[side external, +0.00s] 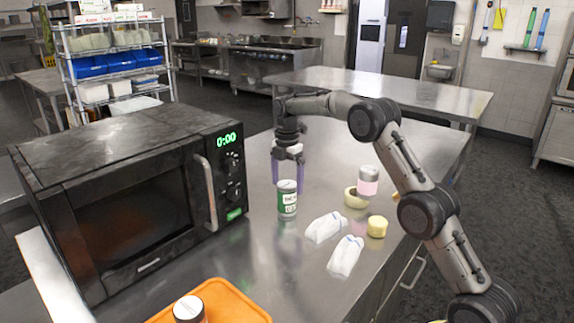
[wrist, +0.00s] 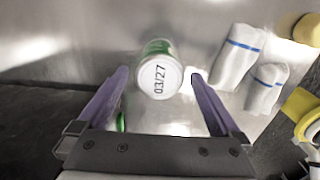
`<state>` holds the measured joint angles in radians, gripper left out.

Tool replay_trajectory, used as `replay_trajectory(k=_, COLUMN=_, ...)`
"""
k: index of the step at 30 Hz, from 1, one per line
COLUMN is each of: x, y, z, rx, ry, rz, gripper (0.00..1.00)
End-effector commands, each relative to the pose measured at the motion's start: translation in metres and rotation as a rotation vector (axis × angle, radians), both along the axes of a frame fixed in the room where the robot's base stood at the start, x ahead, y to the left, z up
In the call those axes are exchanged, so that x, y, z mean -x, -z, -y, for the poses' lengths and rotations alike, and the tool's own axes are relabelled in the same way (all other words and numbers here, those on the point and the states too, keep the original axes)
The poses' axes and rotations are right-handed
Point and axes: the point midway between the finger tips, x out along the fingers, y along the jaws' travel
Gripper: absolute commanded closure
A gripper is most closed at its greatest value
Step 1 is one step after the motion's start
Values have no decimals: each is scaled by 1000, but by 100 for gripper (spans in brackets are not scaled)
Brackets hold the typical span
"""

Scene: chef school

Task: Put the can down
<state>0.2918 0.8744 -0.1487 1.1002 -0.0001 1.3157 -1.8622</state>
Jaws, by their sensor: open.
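A can with a green and white label (side external: 287,204) stands upright on the steel counter to the right of the microwave. In the wrist view the open fingers of my gripper (wrist: 159,76) are on either side of the lid, with a visible gap on each side. Whether they reach down past the can's top is hard to tell.
A black microwave (side external: 130,190) stands at the left. Two white cloths (side external: 335,240) lie right of the can, near yellow pieces (side external: 377,227) and a pink-banded can (side external: 368,181).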

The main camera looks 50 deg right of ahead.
Motion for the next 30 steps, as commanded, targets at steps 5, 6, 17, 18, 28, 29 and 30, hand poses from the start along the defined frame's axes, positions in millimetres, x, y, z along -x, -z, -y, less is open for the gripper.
replay_trajectory(k=5, x=-1, y=-37, z=0, rx=1, ry=0, rz=5, gripper=0)
replay_trajectory(k=6, x=-1, y=-43, z=0, rx=1, ry=0, rz=4, gripper=0)
replay_trajectory(k=17, x=0, y=-67, z=0, rx=0, ry=1, rz=0, gripper=0)
replay_trajectory(k=18, x=1, y=-69, z=-1, rx=0, ry=4, rz=2, gripper=0)
replay_trajectory(k=28, x=55, y=-137, z=-48, rx=8, ry=293, rz=99, gripper=0)
replay_trajectory(k=29, x=64, y=-144, z=-54, rx=6, ry=334, rz=113, gripper=0)
replay_trajectory(k=30, x=76, y=-152, z=-62, rx=2, ry=390, rz=130, gripper=0)
